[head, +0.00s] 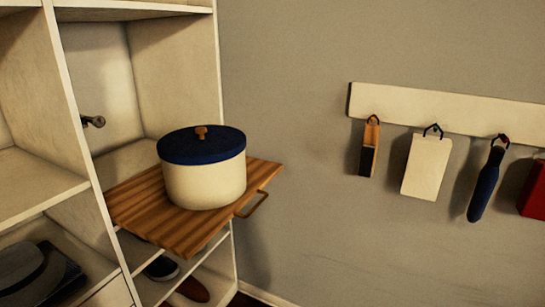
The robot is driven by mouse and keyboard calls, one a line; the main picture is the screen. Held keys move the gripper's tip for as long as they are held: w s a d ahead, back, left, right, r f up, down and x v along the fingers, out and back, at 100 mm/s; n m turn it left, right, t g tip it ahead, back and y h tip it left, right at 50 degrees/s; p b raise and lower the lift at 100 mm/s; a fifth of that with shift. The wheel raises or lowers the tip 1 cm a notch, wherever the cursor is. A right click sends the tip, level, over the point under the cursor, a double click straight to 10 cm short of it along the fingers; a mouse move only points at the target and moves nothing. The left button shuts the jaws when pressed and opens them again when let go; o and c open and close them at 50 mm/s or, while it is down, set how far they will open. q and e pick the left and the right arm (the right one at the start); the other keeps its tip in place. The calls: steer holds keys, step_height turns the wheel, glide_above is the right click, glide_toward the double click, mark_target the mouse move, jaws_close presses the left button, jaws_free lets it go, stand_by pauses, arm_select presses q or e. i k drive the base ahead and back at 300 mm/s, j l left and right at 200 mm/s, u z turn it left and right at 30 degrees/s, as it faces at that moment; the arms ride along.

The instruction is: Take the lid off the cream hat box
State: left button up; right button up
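The cream hat box (205,185) stands upright on a pulled-out wooden shelf board. Its dark blue lid (201,146) sits on top and covers the opening. The inside of the box is hidden. Neither of my grippers is in the head view, and nothing touches the box or lid from above.
The striped wooden board (140,205) juts from the white shelf unit (75,100), with a handle (258,205) at its right front. Shoes lie below. A wall rail (450,110) at right carries several hanging items. Space above the lid is clear.

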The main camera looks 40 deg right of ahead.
mark_target(204, 144)
steer(key=z, duration=0.9)
